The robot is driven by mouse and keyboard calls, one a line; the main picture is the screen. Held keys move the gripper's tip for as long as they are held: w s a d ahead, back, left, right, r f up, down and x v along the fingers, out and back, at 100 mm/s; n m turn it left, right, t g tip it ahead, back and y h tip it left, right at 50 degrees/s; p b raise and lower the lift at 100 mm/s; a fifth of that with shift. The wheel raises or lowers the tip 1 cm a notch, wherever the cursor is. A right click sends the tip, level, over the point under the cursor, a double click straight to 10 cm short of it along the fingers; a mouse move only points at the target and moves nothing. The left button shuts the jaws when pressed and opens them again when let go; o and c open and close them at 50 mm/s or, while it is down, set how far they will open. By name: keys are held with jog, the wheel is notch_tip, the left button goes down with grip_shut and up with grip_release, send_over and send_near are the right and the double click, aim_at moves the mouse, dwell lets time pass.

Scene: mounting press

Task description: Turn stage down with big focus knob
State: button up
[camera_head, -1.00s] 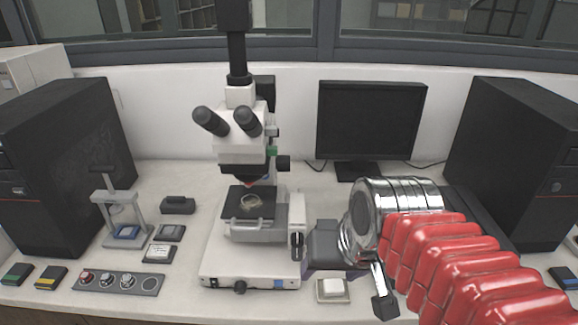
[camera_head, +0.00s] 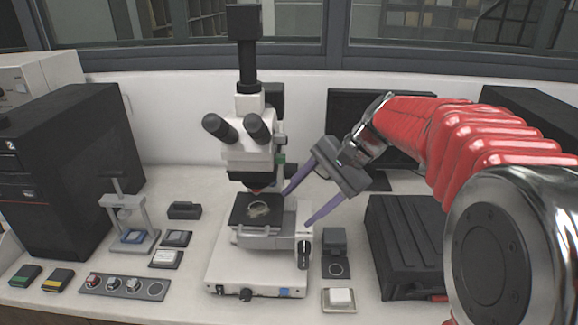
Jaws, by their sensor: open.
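The microscope (camera_head: 243,150) stands in the middle of the bench, with a black stage (camera_head: 247,211) that carries a small round sample (camera_head: 258,210). The focus knob (camera_head: 303,250) is a dark knob on the right side of its base, below the stage. My gripper (camera_head: 297,209) is open, its two purple fingers spread apart to the right of the stage. One fingertip is by the stage's right rear side; the other is above the focus knob. The gripper holds nothing. Whether a finger touches the microscope cannot be told.
A black case (camera_head: 405,245) stands right of the microscope, with a dark block (camera_head: 335,243) and a white button-like piece (camera_head: 339,299) between them. A mounting press (camera_head: 127,215) and a sample tray (camera_head: 124,285) are at left. A monitor (camera_head: 345,110) is behind my arm.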

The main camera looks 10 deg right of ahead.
jog(key=w+d+f+m+y, duration=0.1)
jog(key=w+d+m+y, duration=0.2)
jog(key=w, duration=0.4)
jog(key=w+d+f+m+y, duration=0.1)
jog(key=w+d+m+y, duration=0.1)
jog(key=w, duration=0.5)
jog(key=m+t+y, duration=0.2)
jog(key=m+y, duration=0.2)
jog(key=y, duration=0.1)
send_near(291, 171)
jog(key=d+f, duration=0.2)
jog(key=d, duration=0.4)
jog(key=shift+w+a+f, duration=0.2)
jog(key=shift+w, duration=0.15)
jog(key=shift+a, duration=0.1)
jog(key=x, duration=1.3)
jog(key=shift+w+a+r, duration=0.2)
jog(key=shift+a+r, duration=0.05)
jog(key=shift+a, duration=0.05)
jog(key=shift+d, duration=0.1)
jog(key=c, duration=1.1)
